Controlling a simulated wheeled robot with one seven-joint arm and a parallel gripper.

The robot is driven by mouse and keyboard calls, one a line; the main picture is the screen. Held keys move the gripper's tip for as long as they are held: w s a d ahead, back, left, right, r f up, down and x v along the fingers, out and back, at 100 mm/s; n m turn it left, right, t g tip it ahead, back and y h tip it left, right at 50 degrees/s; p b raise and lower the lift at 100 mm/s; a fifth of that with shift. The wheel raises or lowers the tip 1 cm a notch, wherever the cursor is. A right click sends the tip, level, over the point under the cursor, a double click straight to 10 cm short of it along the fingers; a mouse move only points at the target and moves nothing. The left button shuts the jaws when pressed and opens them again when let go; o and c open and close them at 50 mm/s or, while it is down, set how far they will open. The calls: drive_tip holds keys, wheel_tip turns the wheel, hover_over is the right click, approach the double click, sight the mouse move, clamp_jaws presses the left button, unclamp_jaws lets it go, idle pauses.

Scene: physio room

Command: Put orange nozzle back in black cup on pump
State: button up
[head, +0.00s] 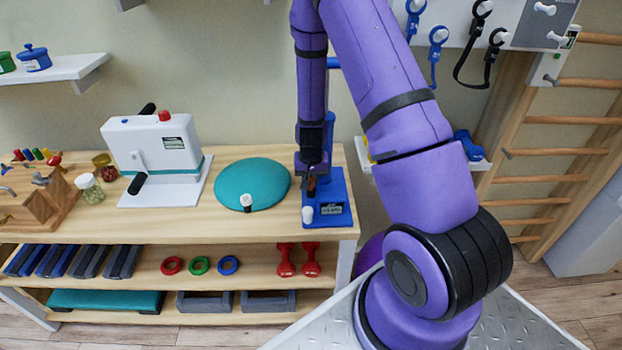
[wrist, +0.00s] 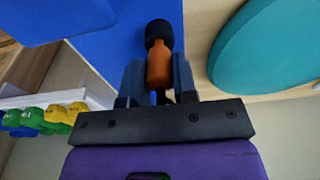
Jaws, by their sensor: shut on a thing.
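The orange nozzle (wrist: 160,66) stands between my two fingers in the wrist view, with its far end at the black cup (wrist: 158,32). I cannot tell whether that end is inside the cup or just at its mouth. My gripper (wrist: 155,82) is shut on the nozzle. In the head view my gripper (head: 312,172) points down over the blue pump (head: 338,212) at the right end of the table. The nozzle shows there only as a small dark orange bit (head: 311,187); the cup is hard to make out.
A teal cushion (head: 252,182) lies close left of the pump. A white machine (head: 153,147) with black handles stands further left on the wooden table (head: 180,222). Yellow, green and blue weights (wrist: 45,117) show on a shelf in the wrist view. Wooden wall bars (head: 565,122) are at right.

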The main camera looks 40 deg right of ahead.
drive_tip(key=shift+f, duration=0.35)
drive_tip(key=o, duration=1)
drive_tip(key=shift+o, duration=0.2)
drive_tip(key=shift+r, duration=3.5)
